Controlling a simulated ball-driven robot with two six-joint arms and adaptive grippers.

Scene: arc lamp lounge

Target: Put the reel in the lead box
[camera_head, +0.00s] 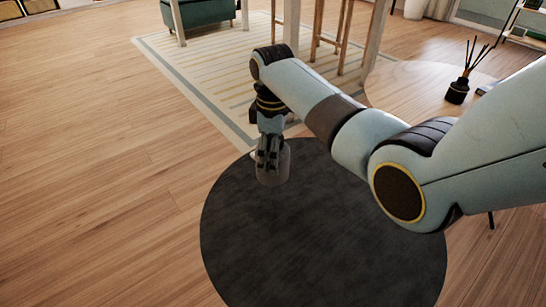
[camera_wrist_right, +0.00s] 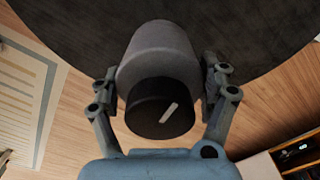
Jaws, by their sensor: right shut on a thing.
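My right gripper (camera_head: 268,156) points down and is shut on a grey cylinder (camera_head: 273,172) over the back left edge of a dark round surface. In the right wrist view the cylinder (camera_wrist_right: 158,48) has a dark end with a white mark, and the gripper's fingers (camera_wrist_right: 161,82) press on both its sides. I cannot tell for sure whether this cylinder is the reel, or whether it touches the dark surface. I see nothing that is clearly the lead box. My left gripper is out of view.
The dark round surface (camera_head: 330,245) looks bare. A light round surface (camera_head: 415,85) at the right bears a black reed diffuser (camera_head: 457,92). A striped rug (camera_head: 205,65) with wooden legs and a green seat (camera_head: 202,10) lies behind. The wood floor at left is clear.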

